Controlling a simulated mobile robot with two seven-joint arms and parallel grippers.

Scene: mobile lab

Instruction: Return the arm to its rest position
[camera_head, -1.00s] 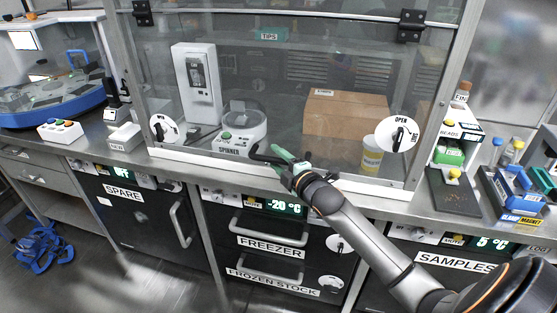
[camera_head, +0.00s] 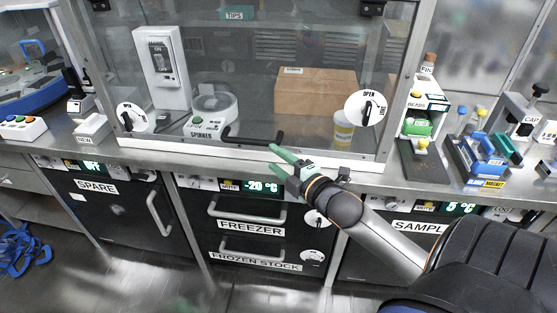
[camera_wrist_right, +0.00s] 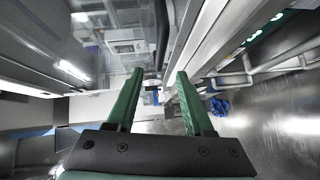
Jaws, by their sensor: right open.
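My right gripper (camera_head: 274,160) has green fingers and is in front of the bench's front edge, beside the right end of the black sash handle (camera_head: 252,139). It is open, with nothing between the fingers. In the head view its upper finger appears close to the handle; I cannot tell whether they touch. In the right wrist view the same gripper (camera_wrist_right: 160,75) shows two green fingers spread apart with an empty gap. My right arm comes in from the lower right. My left gripper is not in view.
The glass-fronted cabinet (camera_head: 240,50) stands just behind the gripper, its sash down. A cardboard box (camera_head: 315,92) and a spinner (camera_head: 212,112) are inside. The freezer drawers (camera_head: 245,213) are below. A blue magnet rack (camera_head: 478,165) is on the bench at right.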

